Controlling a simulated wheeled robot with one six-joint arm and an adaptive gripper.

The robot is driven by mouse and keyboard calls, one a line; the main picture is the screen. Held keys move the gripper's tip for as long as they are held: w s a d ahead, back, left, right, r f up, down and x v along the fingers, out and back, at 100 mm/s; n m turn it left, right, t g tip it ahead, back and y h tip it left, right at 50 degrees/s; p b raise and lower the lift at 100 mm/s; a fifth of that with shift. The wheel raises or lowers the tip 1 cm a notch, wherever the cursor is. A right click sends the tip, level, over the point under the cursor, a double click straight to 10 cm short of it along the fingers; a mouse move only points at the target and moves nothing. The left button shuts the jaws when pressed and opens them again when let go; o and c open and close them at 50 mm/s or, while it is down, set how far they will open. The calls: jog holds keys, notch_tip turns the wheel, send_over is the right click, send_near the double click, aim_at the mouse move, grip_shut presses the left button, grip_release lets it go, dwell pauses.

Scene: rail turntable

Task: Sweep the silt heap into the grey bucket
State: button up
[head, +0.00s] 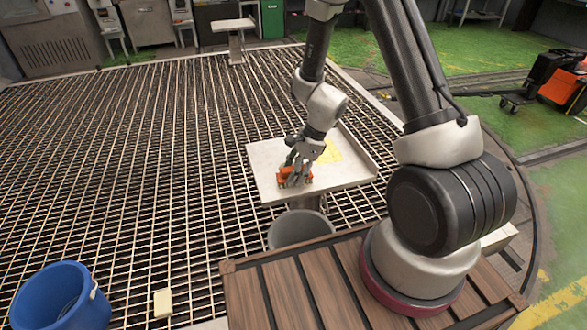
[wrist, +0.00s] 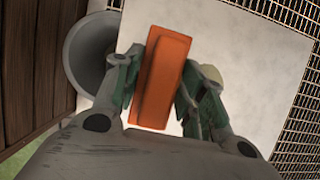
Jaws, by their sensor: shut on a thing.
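My gripper (head: 294,176) is shut on an orange block-like tool (head: 299,173), low over a pale tray table (head: 265,180) near its front edge. In the wrist view the orange tool (wrist: 160,75) lies between both fingers. The grey bucket (head: 300,230) stands below the tray's front edge; its round rim (wrist: 78,52) also shows at the left of the wrist view. A yellow patch (head: 329,152) lies on the tray behind my gripper. A small pale rounded shape (wrist: 211,73) shows beside the right finger; I cannot tell whether it is the silt heap.
The tray has a raised edge (head: 358,149) on its right. A blue bucket (head: 60,298) and a pale yellow block (head: 162,303) are on the grated floor at lower left. A small stand (head: 235,40) is at the back. The grating at left is mostly clear.

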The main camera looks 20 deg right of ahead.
jog(key=shift+s, duration=0.15)
jog(key=shift+r, duration=0.95)
jog(key=w, duration=1.1)
jog(key=shift+w+d+f, duration=0.1)
jog(key=shift+d+f, duration=0.2)
jog(key=shift+f, duration=0.05)
jog(key=shift+f, duration=0.6)
